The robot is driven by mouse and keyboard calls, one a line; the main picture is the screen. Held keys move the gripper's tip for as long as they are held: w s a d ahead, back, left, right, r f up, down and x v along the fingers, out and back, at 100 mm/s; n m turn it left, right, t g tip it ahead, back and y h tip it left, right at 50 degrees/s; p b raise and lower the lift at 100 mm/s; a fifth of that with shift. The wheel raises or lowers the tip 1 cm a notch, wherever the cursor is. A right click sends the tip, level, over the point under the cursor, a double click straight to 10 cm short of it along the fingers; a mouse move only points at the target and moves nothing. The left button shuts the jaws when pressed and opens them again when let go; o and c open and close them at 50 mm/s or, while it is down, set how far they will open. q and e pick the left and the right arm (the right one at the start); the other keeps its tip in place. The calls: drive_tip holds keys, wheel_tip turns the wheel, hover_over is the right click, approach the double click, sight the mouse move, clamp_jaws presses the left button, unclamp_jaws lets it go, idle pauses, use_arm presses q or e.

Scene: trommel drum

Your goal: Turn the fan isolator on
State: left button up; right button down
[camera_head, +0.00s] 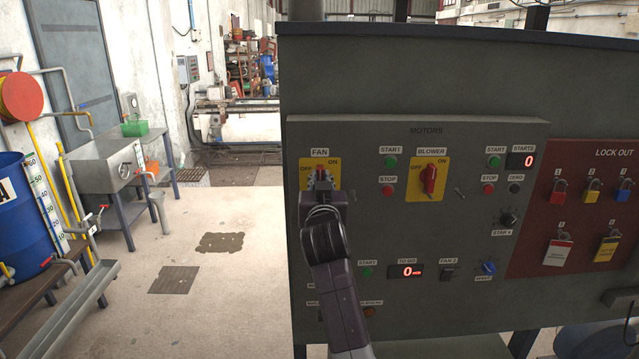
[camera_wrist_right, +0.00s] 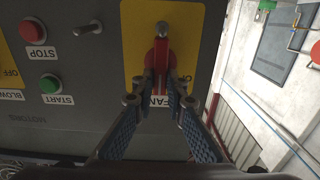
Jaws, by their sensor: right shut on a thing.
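The fan isolator is a red handle (camera_wrist_right: 161,58) on a yellow plate (camera_head: 333,178) marked OFF at left and ON at right, under the FAN label on the grey motors panel. My right gripper (camera_head: 321,183) is at this plate and hides most of the handle in the head view. In the right wrist view my right gripper (camera_wrist_right: 161,80) has its two fingertips closed on the red handle from both sides. The handle looks roughly in line with the plate's long side. My left gripper is not in view.
The blower isolator (camera_head: 429,180) sits to the right on its own yellow plate. Green start (camera_head: 390,162) and red stop (camera_head: 388,190) buttons lie between them. A red lock-out board (camera_head: 575,210) with padlocks is at far right. Open floor (camera_head: 235,290) lies left of the panel.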

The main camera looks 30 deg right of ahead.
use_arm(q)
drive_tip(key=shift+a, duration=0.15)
use_arm(e)
drive_tip(key=c, duration=1.9)
unclamp_jaws()
drive_tip(key=shift+c, duration=0.2)
drive_tip(key=v, duration=1.2)
